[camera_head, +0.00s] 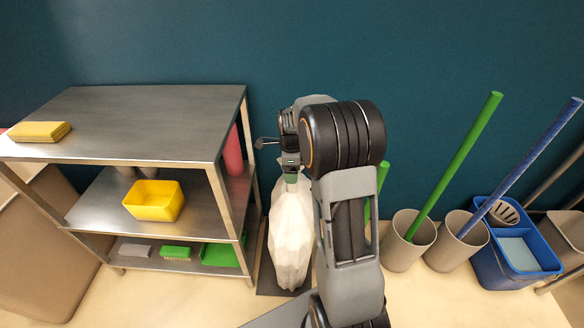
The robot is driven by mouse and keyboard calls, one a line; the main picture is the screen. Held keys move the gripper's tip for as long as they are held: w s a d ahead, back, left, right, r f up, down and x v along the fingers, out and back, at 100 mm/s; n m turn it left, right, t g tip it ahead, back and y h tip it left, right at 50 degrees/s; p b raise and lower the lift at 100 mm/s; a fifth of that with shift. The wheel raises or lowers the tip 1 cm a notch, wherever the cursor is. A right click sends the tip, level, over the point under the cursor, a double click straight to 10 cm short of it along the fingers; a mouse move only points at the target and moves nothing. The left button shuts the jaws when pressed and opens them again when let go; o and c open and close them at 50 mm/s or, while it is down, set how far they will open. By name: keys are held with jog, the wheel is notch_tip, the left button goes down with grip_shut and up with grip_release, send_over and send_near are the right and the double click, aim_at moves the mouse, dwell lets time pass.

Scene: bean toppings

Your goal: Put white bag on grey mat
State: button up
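The white bag (290,240) is upright, left of my arm, with a narrow green-tied neck at its top. My gripper (291,168) points down at the bag's neck and appears shut on it; the fingertips are small and partly hidden. A dark grey mat (264,280) lies on the floor beside the shelf, below and behind the bag. The bag's lower end overlaps the mat in the picture. I cannot tell whether it touches the mat or hangs just above it. My arm hides what lies right of the bag.
A metal shelf (165,103) stands close on the left, holding a yellow bin (154,200) and a yellow sponge or cloth (40,131). Right of my arm are two beige bins (408,252) (455,252) with long handles and a blue bucket (502,270). A teal wall is behind.

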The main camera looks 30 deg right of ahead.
jog(key=shift+f, duration=0.1)
jog(key=o, duration=1.8)
jog(key=shift+f, duration=0.1)
